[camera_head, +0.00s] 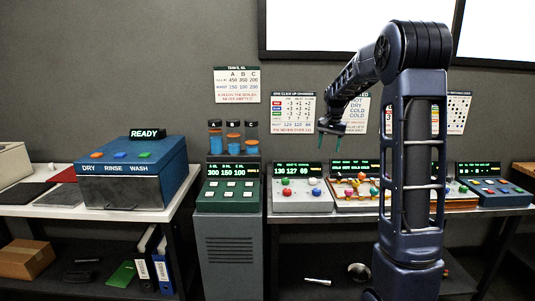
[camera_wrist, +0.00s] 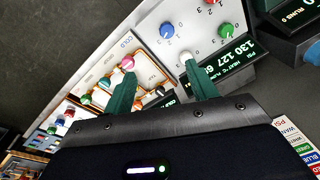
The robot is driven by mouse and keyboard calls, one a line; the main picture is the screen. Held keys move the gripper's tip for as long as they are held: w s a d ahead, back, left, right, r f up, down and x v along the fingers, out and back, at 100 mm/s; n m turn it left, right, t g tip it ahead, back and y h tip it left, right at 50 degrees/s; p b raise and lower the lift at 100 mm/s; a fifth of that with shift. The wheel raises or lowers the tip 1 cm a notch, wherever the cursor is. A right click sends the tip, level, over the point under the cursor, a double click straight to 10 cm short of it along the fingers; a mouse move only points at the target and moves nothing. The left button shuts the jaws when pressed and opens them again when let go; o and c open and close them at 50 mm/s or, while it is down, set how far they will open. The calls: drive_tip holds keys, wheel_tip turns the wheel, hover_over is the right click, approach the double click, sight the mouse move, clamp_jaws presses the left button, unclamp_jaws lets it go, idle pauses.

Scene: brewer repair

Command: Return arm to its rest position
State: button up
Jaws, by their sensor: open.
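My gripper (camera_head: 331,140) hangs in the air above the middle of the consoles, at the end of my bent arm. Its two green fingers point down and stand apart with nothing between them. In the wrist view the open gripper (camera_wrist: 158,82) shows over the knob panel (camera_wrist: 207,30) and the neighbouring panel with coloured parts (camera_wrist: 100,85). The fingers cover part of these panels, and I see no clear contact with them.
The blue wash box (camera_head: 135,178) reads READY on the left table. A dispenser (camera_head: 229,190) with several cylinders stands mid-left. The knob panel (camera_head: 297,195), the coloured-part panel (camera_head: 357,202) and a blue console (camera_head: 497,192) stand to the right. Air above the left table is clear.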

drive_tip(key=s+d+r+n+t, duration=0.1)
drive_tip(key=s+r, duration=0.4)
drive_tip(key=s, duration=0.7)
drive_tip(key=s+f+n+t, duration=0.1)
drive_tip(key=s+f+n, duration=0.1)
drive_tip(key=s, duration=1.2)
drive_tip(key=s+f+n+t, duration=0.1)
drive_tip(key=s+f+n, duration=0.1)
drive_tip(key=s, duration=1.2)
drive_tip(key=shift+d+f+h, duration=0.3)
drive_tip(key=shift+d+f, duration=0.1)
drive_tip(key=shift+f, duration=0.2)
drive_tip(key=shift+r, duration=0.1)
idle(1.9)
